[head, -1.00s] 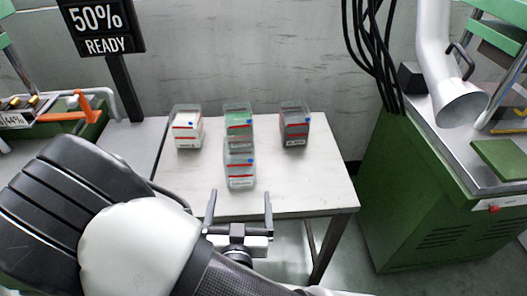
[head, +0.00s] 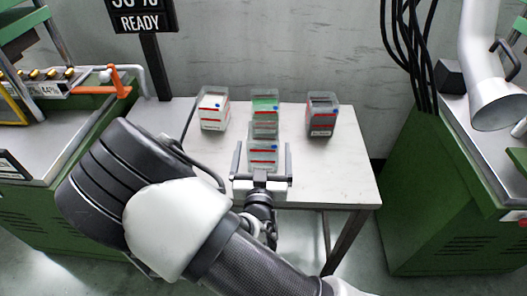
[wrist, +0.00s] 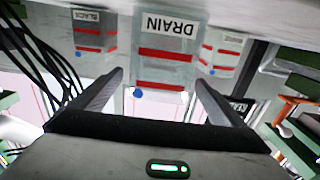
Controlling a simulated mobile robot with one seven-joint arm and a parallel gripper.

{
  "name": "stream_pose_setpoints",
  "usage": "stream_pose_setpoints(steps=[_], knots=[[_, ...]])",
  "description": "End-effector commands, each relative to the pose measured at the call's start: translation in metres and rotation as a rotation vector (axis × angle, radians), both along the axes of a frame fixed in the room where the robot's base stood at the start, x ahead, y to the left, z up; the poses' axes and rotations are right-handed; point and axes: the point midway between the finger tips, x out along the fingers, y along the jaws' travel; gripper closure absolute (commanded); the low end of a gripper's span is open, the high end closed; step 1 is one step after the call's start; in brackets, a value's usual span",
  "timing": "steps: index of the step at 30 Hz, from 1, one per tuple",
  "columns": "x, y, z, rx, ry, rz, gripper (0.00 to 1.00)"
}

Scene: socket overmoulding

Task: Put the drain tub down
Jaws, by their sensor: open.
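The drain tub (head: 263,157) is a clear box with red stripes and a blue dot. It stands upright on the table at the front of the group. In the wrist view, which looks upside down, its DRAIN label (wrist: 165,24) faces my gripper. My gripper (head: 262,153) is open, with one finger on each side of the drain tub. In the wrist view a gap shows between each finger and the tub. The tub's lower part is partly hidden behind the gripper in the head view.
On the white table (head: 345,180), a green-filled tub (head: 265,104) stands right behind. A white-filled tub (head: 214,110) is at left and a black-filled tub (head: 322,116) at right. Green machines (head: 440,200) flank the table. The table's right front is clear.

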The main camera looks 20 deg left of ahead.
Motion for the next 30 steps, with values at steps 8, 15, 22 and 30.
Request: stream_pose_setpoints(steps=[8, 15, 22, 30], knots=[[0.038, 0.010, -0.003, 0.001, -0.002, -0.001, 0.06], [0.048, 0.012, -0.002, 0.000, -0.001, -0.001, 0.06], [0.048, 0.012, -0.003, 0.001, 0.000, -0.001, 0.27], [0.048, 0.012, -0.002, 0.001, -0.001, -0.001, 0.55]])
